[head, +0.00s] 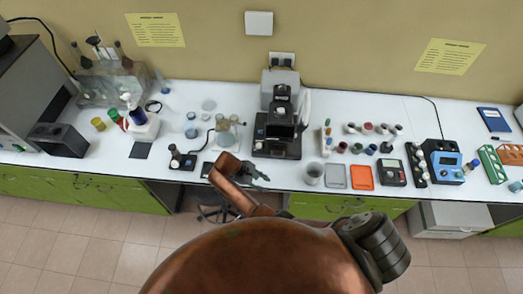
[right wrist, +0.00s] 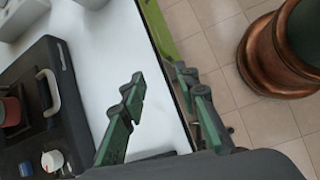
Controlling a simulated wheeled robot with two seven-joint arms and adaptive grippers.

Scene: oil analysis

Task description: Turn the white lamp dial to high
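The white dial (right wrist: 52,160) shows at the lower left of the right wrist view, as a small white knob with a reddish mark on the dark device (right wrist: 62,110). I cannot read its setting. The dark device also shows in the head view (head: 277,150), standing on the bench, where the dial is too small to make out. My right gripper (head: 257,176) is at the bench's front edge, in front and a little left of the device. In the right wrist view (right wrist: 160,77) its green fingers are apart and empty, to the right of the dial and not touching it. My left gripper is out of view.
The white bench (head: 230,110) carries a small dark unit (head: 182,160) left of the gripper. A white beaker (head: 313,173), a grey tray (head: 335,176) and an orange tray (head: 361,177) stand to the right. Green cabinets are below the bench.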

